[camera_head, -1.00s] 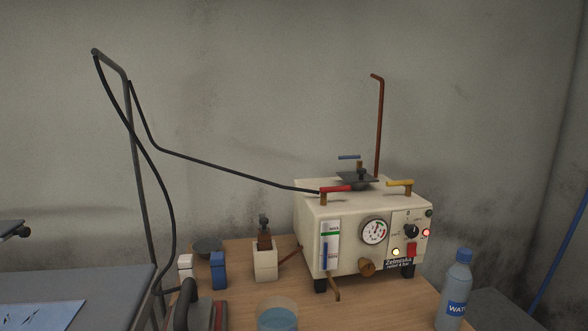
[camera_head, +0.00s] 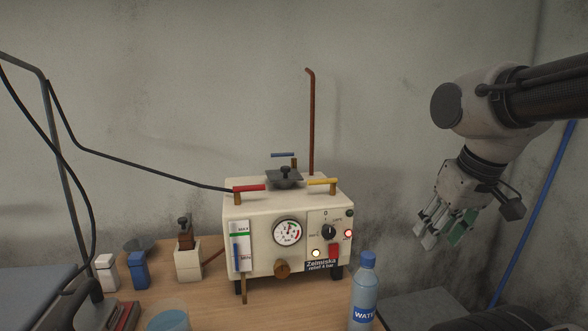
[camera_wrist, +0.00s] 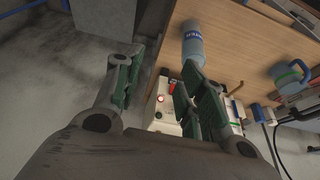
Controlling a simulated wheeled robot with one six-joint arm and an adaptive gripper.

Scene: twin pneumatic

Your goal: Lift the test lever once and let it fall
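A cream machine (camera_head: 262,207) with a round gauge (camera_head: 288,232) stands on the wooden table. On its top are a red lever (camera_head: 249,188), a yellow lever (camera_head: 322,182) and a blue lever (camera_head: 283,155) behind a dark cap (camera_head: 285,177). All three lie about level; I cannot read which is the test lever. My gripper (camera_head: 442,238) hangs at the right, apart from the machine, pointing down. Its green-padded fingers are spread and empty. In the wrist view my open gripper (camera_wrist: 155,85) has part of the machine (camera_wrist: 163,112) beyond it; the levers are hard to make out there.
A water bottle (camera_head: 365,293) stands at the machine's front right, between it and my gripper's side. A tall rusty pipe (camera_head: 311,125) rises behind the machine. A black hose (camera_head: 150,163) runs to the red lever's side. Small containers (camera_head: 138,270) stand left. Air above the machine's right is clear.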

